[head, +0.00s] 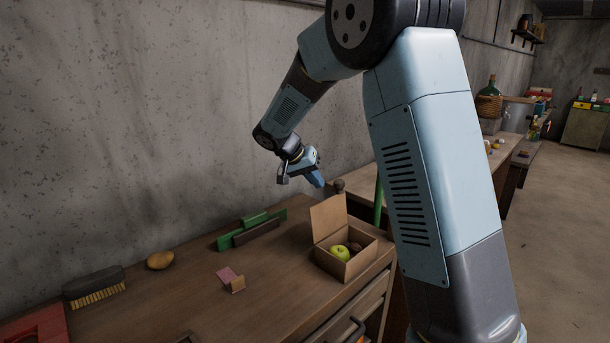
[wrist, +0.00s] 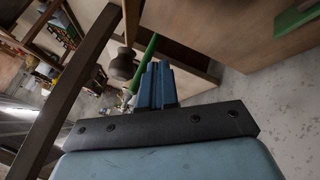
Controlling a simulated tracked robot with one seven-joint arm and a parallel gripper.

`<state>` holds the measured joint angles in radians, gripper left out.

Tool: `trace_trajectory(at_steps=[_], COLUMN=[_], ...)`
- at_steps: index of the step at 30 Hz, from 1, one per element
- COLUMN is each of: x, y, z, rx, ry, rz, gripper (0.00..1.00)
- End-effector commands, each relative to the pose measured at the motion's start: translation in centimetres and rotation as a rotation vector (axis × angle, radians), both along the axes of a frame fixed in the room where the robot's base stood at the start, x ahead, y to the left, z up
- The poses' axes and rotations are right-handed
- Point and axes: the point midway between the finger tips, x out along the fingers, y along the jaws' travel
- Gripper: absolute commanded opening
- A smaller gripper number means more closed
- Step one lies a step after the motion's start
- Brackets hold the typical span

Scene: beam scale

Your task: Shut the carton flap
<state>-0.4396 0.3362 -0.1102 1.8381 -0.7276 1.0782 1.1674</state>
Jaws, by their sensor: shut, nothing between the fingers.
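The cardboard carton (head: 345,262) stands on the wooden workbench near its right end. Its flap (head: 328,217) is raised, standing roughly upright at the back left side. A green apple (head: 340,252) and a brown item (head: 355,247) lie inside. My gripper (head: 319,182) is above and behind the carton, apart from the flap, pointing down to the right. In the wrist view its blue fingers (wrist: 157,85) are together with nothing between them. I cannot make out the carton for certain in the wrist view.
On the workbench (head: 200,310) lie a brush (head: 94,287), a potato-like item (head: 160,260), green and dark blocks (head: 252,228), and a pink piece (head: 229,277). A concrete wall (head: 130,120) rises behind. Another bench with a green post (head: 378,200) stands beyond the carton.

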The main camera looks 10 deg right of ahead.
Motion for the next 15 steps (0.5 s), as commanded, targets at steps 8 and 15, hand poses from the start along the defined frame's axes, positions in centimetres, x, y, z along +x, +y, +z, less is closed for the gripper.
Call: trace_trajectory(at_steps=[8, 15], x=[-0.7, -0.8], y=[-2.1, -2.3], z=[0.4, 0.4], rx=[0.001, 0.001], ry=[0.0, 0.0], rz=[0.0, 0.001], gripper=[0.0, 0.0])
